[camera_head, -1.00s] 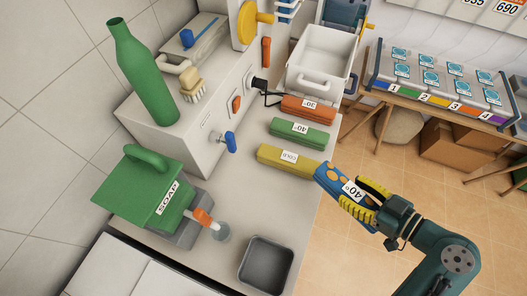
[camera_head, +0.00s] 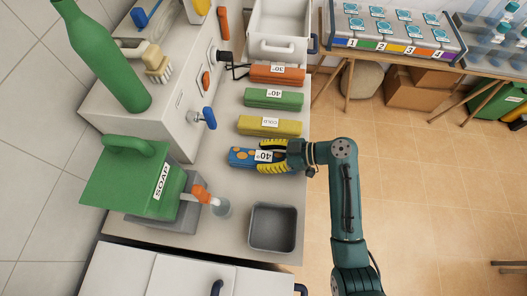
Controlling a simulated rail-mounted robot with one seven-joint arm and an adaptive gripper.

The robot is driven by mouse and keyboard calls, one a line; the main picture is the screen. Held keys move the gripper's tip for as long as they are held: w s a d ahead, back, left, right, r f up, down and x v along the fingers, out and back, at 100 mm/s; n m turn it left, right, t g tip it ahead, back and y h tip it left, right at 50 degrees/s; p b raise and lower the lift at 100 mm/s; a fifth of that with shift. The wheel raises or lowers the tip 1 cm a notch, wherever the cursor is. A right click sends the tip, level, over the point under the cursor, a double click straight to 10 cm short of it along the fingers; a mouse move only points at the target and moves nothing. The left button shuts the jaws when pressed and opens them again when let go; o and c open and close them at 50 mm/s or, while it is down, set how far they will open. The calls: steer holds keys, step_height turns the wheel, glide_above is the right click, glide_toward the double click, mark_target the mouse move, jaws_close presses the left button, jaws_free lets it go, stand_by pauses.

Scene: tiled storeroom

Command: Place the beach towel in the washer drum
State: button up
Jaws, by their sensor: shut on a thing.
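A blue bundle with orange spots and a "40°" label (camera_head: 243,156), which looks like the beach towel, is at the near end of a row on the counter (camera_head: 226,243). My gripper (camera_head: 274,156) comes from the right and is shut around its right end, with yellow fingers on either side. The bundle is at or just above the counter; I cannot tell whether it touches. No round drum opening is clearly visible. A white open-topped bin with a handle (camera_head: 278,47) stands at the far end.
Yellow "COLD" (camera_head: 268,126), green (camera_head: 273,99) and orange (camera_head: 277,74) bundles lie beyond the blue one. A grey tray (camera_head: 273,228) sits nearer. A green soap dispenser (camera_head: 132,183) and green bottle (camera_head: 100,55) stand left. Floor at right is open.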

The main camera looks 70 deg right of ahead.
steer(key=o, duration=0.8)
steer(key=shift+f, duration=0.15)
steer(key=shift+c, duration=0.2)
steer(key=o, duration=0.4)
steer(key=shift+o, duration=0.2)
steer(key=shift+r, duration=0.4)
steer(key=p+v, duration=0.1)
steer(key=v, duration=0.9)
steer(key=shift+s+d, duration=0.15)
steer(key=shift+s, duration=0.25)
steer(key=shift+o, duration=0.7)
steer(key=shift+s+r, duration=0.2)
steer(key=shift+s, duration=0.3)
